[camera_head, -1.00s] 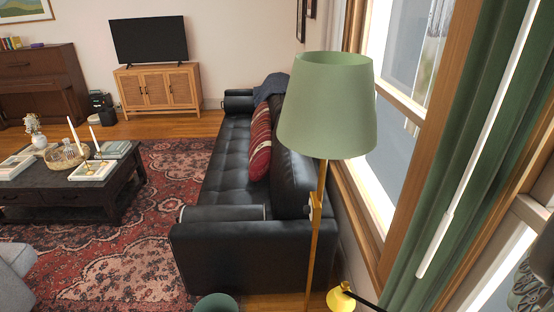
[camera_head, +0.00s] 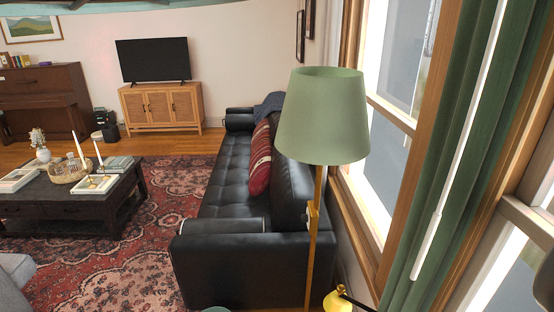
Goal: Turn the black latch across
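I cannot make out a black latch in this view. A wood-framed window (camera_head: 392,115) stands on the right, its panes bright, with a second window partly showing at the lower right edge. No latch is clear on either frame. My gripper is not in view, so its distance from the latch cannot be told.
A floor lamp with a green shade (camera_head: 322,115) stands close in front, beside a black leather sofa (camera_head: 240,245). A green curtain (camera_head: 462,130) hangs at the right. A dark coffee table (camera_head: 75,205) stands on the red rug (camera_head: 120,270) at left.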

